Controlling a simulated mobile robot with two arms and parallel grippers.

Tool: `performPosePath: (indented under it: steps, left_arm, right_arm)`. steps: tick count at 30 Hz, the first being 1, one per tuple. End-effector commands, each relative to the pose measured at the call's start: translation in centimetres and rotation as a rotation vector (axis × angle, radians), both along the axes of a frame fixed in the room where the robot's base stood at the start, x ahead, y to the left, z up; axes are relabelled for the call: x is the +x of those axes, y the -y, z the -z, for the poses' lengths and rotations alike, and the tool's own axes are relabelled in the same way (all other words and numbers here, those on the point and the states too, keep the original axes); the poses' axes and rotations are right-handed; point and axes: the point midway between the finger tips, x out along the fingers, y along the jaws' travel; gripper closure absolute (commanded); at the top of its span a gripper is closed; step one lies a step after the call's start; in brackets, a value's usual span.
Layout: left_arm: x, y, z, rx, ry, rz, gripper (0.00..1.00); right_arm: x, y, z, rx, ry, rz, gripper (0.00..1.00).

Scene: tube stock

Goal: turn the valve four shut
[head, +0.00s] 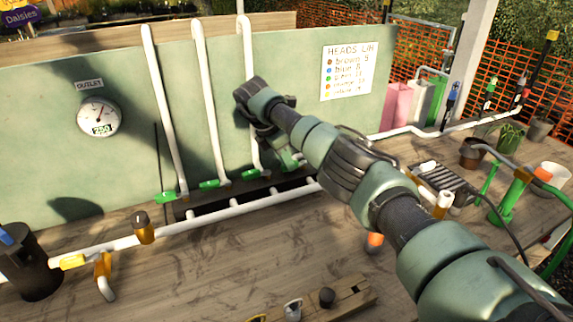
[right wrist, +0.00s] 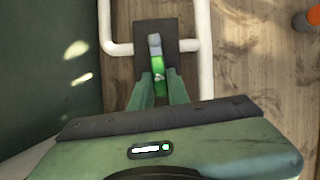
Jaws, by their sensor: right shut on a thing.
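A row of green valve handles sits at the feet of white upright pipes; three show in the head view, a left one (head: 165,197), a middle one (head: 209,184) and a right one (head: 250,175). My right gripper (head: 290,162) is at the right end of this row, low by the panel. In the right wrist view its two fingers (right wrist: 160,90) are shut on a green valve handle (right wrist: 157,62) over a dark base plate (right wrist: 155,28). No number on the handle can be read. My left gripper is not in view.
A white manifold pipe (head: 220,215) runs along the deck in front of the valves. A green panel (head: 75,150) with an outlet gauge (head: 99,117) and a sign (head: 349,71) stands behind. The wooden deck (head: 210,270) in front is mostly clear.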

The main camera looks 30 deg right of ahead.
Motion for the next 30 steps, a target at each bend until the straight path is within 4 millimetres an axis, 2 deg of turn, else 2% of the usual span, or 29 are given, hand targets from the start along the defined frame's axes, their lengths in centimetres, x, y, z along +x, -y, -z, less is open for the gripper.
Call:
performPosePath:
  steps: [9, 25, 26, 27, 30]
  left_arm:
    - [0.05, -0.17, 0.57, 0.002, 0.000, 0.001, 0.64]
    - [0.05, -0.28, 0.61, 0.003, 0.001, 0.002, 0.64]
    - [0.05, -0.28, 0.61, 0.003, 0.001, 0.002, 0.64]
    - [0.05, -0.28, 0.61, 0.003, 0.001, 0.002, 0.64]
    - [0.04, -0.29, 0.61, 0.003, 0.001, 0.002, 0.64]
  right_arm:
    - [0.13, 0.06, -0.09, -0.001, 0.005, 0.102, 1.00]
    - [0.12, 0.09, -0.12, 0.000, 0.005, 0.120, 1.00]
    - [0.12, 0.09, -0.12, 0.000, 0.005, 0.120, 0.76]
    - [0.11, 0.09, -0.11, 0.000, 0.005, 0.120, 0.65]
    - [0.09, 0.09, -0.08, 0.000, 0.004, 0.120, 0.62]
